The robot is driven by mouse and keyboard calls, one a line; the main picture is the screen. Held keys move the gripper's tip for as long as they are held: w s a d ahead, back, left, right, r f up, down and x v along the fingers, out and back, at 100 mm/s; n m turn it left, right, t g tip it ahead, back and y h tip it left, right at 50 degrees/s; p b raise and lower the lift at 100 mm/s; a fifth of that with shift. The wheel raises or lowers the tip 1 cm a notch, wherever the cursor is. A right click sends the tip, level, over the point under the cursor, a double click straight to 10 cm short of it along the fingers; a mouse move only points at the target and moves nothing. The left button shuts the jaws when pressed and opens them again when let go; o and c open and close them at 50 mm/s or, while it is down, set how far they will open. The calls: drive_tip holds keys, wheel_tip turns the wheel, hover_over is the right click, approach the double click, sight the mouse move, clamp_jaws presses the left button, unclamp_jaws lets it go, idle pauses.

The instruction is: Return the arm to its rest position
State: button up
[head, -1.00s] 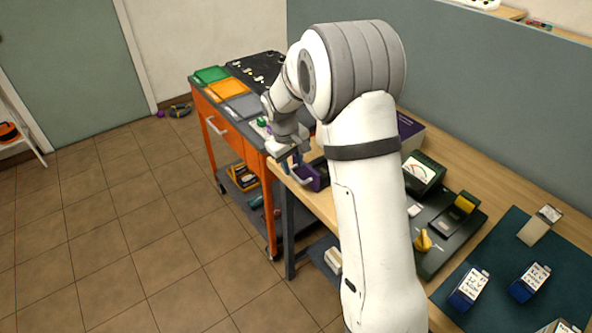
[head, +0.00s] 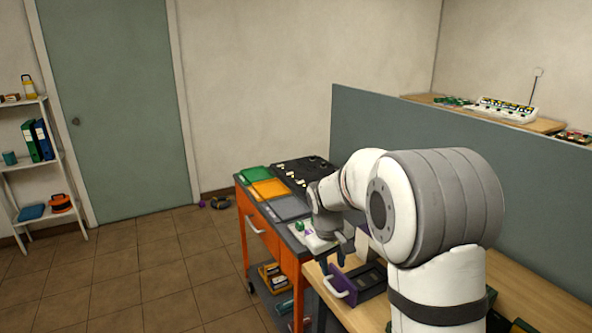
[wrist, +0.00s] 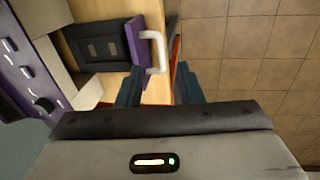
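My gripper (head: 333,260) is open and empty beside the purple drawer front (head: 343,281) with its white handle (head: 337,290). In the wrist view my gripper's two dark fingers (wrist: 157,82) stand apart, one on each side of the line of the white handle (wrist: 157,52). The handle is not clamped. The purple drawer front (wrist: 138,44) belongs to a dark tray on the wooden bench. My arm reaches forward and left over the bench and hides part of it.
An orange cart (head: 262,231) with green, orange and grey bins stands left of the bench. A grey partition (head: 400,130) runs behind the bench. A white shelf (head: 18,170) and a door (head: 110,110) are at the left. The tiled floor (head: 150,270) between is clear.

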drive_tip(key=s+d+r+m, duration=0.1)
drive_tip(key=s+r, duration=0.1)
drive_tip(key=s, duration=0.7)
drive_tip(key=s+d+r+m+t+y, duration=0.1)
drive_tip(key=s+r+m, duration=0.1)
drive_tip(key=s, duration=0.7)
drive_tip(key=s+d+r+m, duration=0.2)
drive_tip(key=s+r, duration=0.1)
drive_tip(key=s, duration=0.6)
drive_tip(key=shift+s+t+y, duration=0.3)
drive_tip(key=shift+s+t, duration=0.1)
drive_tip(key=shift+d, duration=0.1)
